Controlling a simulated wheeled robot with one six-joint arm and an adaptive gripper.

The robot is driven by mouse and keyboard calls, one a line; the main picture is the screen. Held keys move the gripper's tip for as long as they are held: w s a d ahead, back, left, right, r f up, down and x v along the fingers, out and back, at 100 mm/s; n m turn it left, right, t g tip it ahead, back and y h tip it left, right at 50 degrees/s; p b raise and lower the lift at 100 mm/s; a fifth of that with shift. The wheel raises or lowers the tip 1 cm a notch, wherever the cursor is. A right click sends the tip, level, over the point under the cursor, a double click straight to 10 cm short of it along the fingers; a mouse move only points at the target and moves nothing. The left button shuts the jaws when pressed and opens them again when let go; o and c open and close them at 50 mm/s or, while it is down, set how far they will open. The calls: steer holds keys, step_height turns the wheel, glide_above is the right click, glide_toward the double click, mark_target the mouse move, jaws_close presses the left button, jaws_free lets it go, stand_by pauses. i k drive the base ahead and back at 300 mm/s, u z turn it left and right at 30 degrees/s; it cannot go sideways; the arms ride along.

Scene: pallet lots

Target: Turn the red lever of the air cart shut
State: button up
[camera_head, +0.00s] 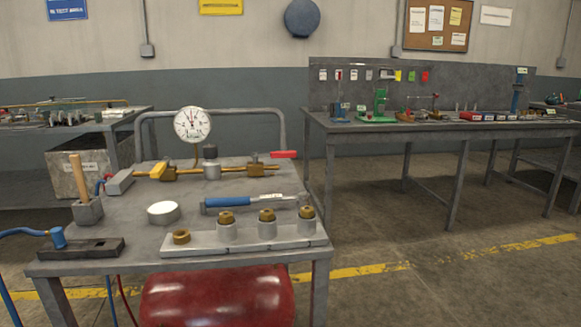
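The air cart (134,221) stands close in front, a grey metal table with a bent rail at its back. A brass pipe (228,169) runs across its top. The red lever (284,154) is at the pipe's right end, beside a brass valve body (256,167). It lies about level and points to the right in the picture; its exact angle to the pipe is hard to tell. A round white gauge (194,125) stands on a stem above the pipe. My gripper is not in view.
On the cart are a blue-handled tool (228,201), a white round tin (164,213), a grey strip (190,246) with brass fittings, and a wooden handle (78,178) in a block. A red tank (217,297) sits underneath. A workbench (330,124) stands behind right; floor between is clear.

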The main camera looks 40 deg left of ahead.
mark_target(281, 154)
steer(key=u, duration=0.9)
steer(key=i, duration=1)
steer(key=u, duration=0.65)
